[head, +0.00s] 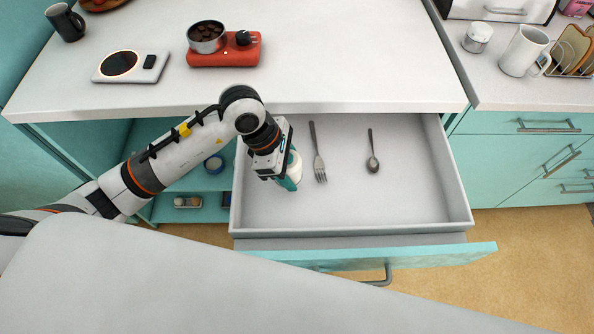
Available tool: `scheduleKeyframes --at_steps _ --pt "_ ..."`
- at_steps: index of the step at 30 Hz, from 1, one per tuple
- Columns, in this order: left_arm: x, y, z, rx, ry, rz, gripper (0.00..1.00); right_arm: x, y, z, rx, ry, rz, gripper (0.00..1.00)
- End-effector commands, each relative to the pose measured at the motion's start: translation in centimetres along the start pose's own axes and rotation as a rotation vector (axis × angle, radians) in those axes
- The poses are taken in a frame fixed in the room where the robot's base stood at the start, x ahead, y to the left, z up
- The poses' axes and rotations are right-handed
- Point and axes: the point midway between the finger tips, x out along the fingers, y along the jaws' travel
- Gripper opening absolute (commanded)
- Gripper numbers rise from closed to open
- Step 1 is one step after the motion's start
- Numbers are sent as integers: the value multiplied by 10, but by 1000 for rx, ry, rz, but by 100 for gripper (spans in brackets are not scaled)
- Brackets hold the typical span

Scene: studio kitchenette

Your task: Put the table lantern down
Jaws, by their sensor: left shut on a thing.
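My left gripper (289,180) is over the left part of the open drawer (400,205), pointing down. It is shut on a small, pale, rounded thing, which fits the table lantern (296,164). Most of the lantern is hidden behind the gripper and wrist, so its full shape does not show. I cannot tell whether it touches the drawer floor. My right gripper is not in view.
A fork (318,153) lies just right of the gripper in the drawer, and a spoon (372,152) farther right. The drawer's right and front floor is bare.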

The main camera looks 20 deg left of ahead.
Motion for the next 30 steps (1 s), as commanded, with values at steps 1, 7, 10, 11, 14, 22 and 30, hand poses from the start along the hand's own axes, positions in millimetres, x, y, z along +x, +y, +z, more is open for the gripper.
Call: scheduleKeyframes --at_steps 1,7,10,11,14,22,30 --pt "3 0 1 0 1 0 26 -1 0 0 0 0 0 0" --pt "21 1 9 0 0 2 26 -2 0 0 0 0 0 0" --pt "35 1 14 0 0 2 26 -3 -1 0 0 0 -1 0" --pt "37 1 15 1 0 1 26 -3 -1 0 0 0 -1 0" --pt "40 1 16 3 1 -1 26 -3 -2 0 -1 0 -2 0" --pt "42 0 18 4 -1 -1 57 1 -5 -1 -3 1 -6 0" --pt "41 1 17 3 -1 0 78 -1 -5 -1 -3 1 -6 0"
